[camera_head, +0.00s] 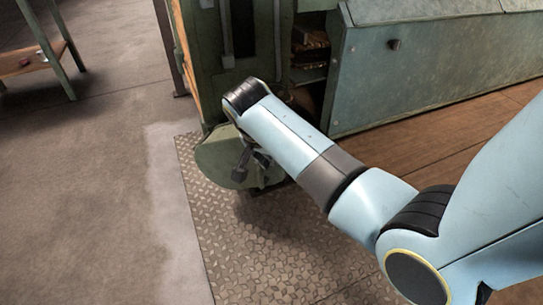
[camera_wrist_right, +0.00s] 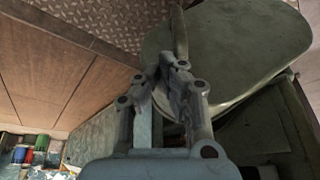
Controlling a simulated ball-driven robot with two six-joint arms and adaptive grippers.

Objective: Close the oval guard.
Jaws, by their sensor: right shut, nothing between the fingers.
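The oval guard (camera_head: 212,159) is a dull green rounded cover low on the end of the green machine, just above the floor plate. In the right wrist view the guard (camera_wrist_right: 250,45) is a broad rounded plate with a pale rim, filling the upper right. My right gripper (camera_head: 243,171) is in front of the guard, pointing down. In the wrist view its fingers (camera_wrist_right: 174,62) are together and empty, overlapping the guard's left part; whether they touch it I cannot tell. My right arm hides the guard's upper right side. My left gripper is out of view.
The green machine cabinet (camera_head: 425,72) runs along the back right, with an open dark shelf recess (camera_head: 309,50) beside it. Patterned metal plate (camera_head: 235,250) covers the floor below the guard. A wooden bench (camera_head: 30,60) stands far left; the floor between is clear.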

